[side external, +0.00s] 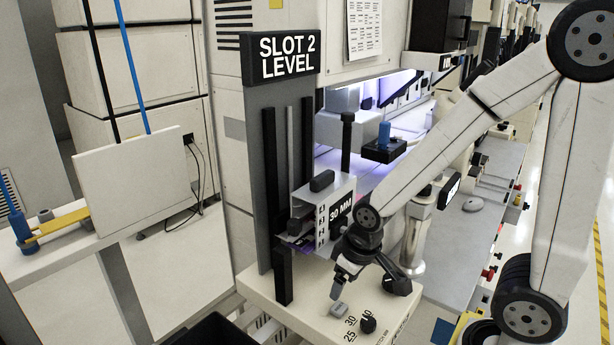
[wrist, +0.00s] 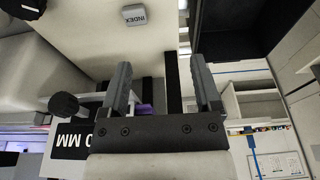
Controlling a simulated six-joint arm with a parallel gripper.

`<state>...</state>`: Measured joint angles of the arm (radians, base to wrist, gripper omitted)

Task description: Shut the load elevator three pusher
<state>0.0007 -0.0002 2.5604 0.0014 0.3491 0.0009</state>
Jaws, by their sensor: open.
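The load elevator stands under the "SLOT 2 LEVEL" sign (side external: 287,57), with dark vertical rails. A pale box with slot labels and a "30 MM" plate (side external: 341,210) sits on it. The plate shows upside down in the wrist view (wrist: 72,141). Purple strips show at the box's left side. I cannot tell which part is the pusher. My gripper (side external: 340,284) is in front of and below the box, above the cream ledge. In the wrist view my gripper (wrist: 162,68) is open and empty. A dark upright (wrist: 173,85) and a purple strip (wrist: 146,109) appear between its fingers.
A grey INDEX button (wrist: 134,14) is on the cream ledge (side external: 290,302), beside a black dial (side external: 368,322). A black knob (wrist: 63,105) is close left of the fingers. A blue-topped black block (side external: 384,148) is behind. A dark bin (side external: 213,333) is at lower left.

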